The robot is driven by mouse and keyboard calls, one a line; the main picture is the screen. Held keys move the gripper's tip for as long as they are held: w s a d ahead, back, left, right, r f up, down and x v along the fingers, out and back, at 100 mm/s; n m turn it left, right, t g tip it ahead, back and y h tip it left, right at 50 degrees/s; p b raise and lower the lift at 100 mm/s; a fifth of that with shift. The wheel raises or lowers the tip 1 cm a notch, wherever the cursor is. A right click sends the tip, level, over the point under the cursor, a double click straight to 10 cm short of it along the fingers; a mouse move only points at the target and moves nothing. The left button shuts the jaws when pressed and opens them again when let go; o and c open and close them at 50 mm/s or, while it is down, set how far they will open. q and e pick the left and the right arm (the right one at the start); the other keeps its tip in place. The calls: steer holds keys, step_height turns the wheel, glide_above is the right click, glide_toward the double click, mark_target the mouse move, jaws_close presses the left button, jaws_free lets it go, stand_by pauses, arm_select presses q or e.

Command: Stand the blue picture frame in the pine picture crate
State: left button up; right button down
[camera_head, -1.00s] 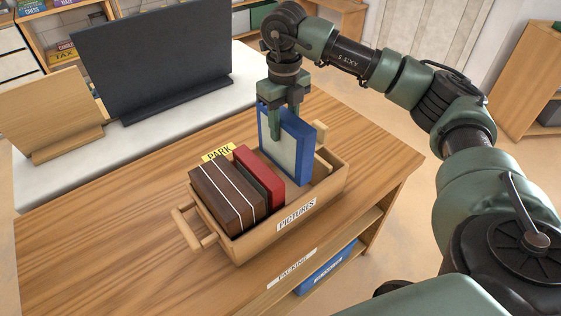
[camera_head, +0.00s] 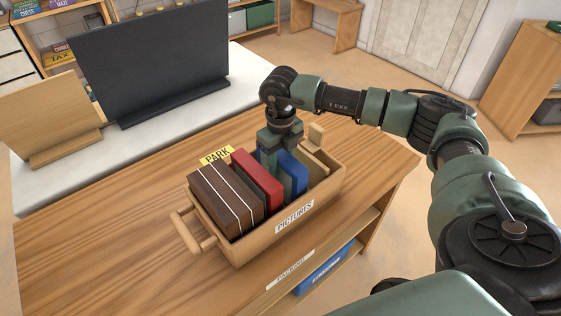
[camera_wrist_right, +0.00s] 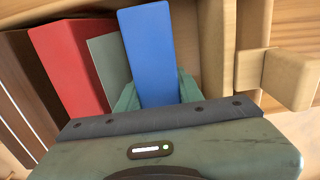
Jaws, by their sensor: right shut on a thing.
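The pine picture crate (camera_head: 247,243), labelled PICTURES, stands on the wooden table. The blue picture frame (camera_head: 291,170) is upright inside it, to the right of a red frame (camera_head: 257,181); it also shows in the right wrist view (camera_wrist_right: 150,50). My right gripper (camera_head: 277,165) reaches down into the crate and is shut on the blue frame's top part. In the right wrist view, my right gripper (camera_wrist_right: 157,95) has a finger on each side of the blue frame. Whether the frame touches the crate floor is hidden. My left gripper is not in view.
Free crate room shows right of the blue frame. A dark panel (camera_head: 150,60) and a wooden panel (camera_head: 45,115) stand behind left.

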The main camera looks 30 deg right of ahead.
steer(key=shift+f, duration=0.1)
steer(key=c, duration=0.9)
jaws_free()
steer(key=shift+r, duration=0.25)
steer(key=shift+w+r, duration=0.1)
steer(key=shift+r, duration=0.2)
step_height(320, 180, up, 11)
steer(key=shift+r+b, duration=0.15)
steer(key=shift+b, duration=0.75)
